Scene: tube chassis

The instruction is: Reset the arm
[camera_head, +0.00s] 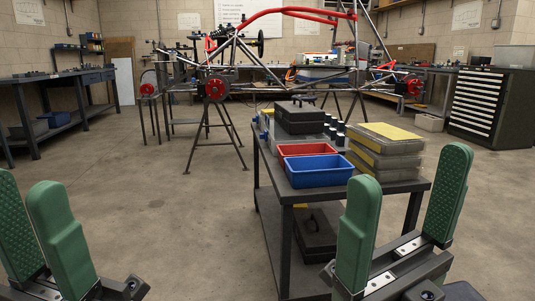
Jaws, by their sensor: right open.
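My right gripper (402,222) is at the lower right, with its two green fingers spread apart and nothing between them. It shows in front of the right end of the cart. My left gripper (40,232) is at the lower left, partly cut off by the picture's edge. Its two green fingers stand apart, with a gap and no object between them. Only the ends of both arms show.
A dark cart (339,200) holds a red bin (306,149), a blue bin (319,171), stacked yellow-topped cases (386,146) and a dark case (300,118). A tube chassis (281,65) stands behind. A workbench (50,88) is at left, a drawer cabinet (490,106) at right. Floor at centre-left is clear.

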